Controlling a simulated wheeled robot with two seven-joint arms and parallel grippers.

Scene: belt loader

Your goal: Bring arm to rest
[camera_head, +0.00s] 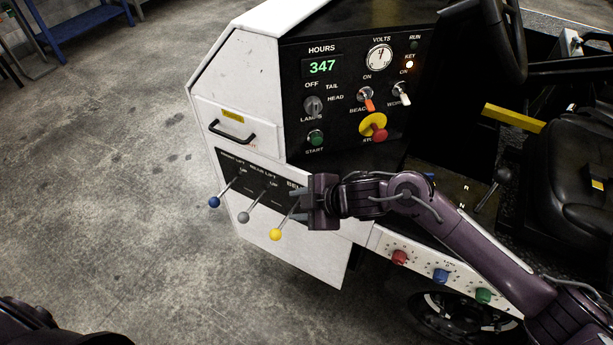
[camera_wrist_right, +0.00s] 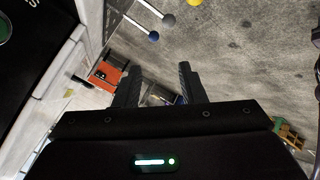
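My right arm reaches in from the lower right in the head view. My right gripper (camera_head: 298,207) is in front of the lever panel, beside the yellow-knobbed lever (camera_head: 275,234). In the right wrist view its two fingers (camera_wrist_right: 156,88) stand apart with nothing held between them. The grey-knobbed lever (camera_head: 244,217) and blue-knobbed lever (camera_head: 214,202) are further left, clear of the gripper. In the wrist view the knobs show at the top, away from the fingers. My left gripper is not seen; only a dark part of me shows at the lower left.
The black control panel (camera_head: 345,60) has a red stop button (camera_head: 379,135), switches and a green start button (camera_head: 316,138). A black drawer handle (camera_head: 232,133) juts out. Red, blue and green knobs line the lower ledge. A steering wheel and seat (camera_head: 583,150) are right. Open floor lies left.

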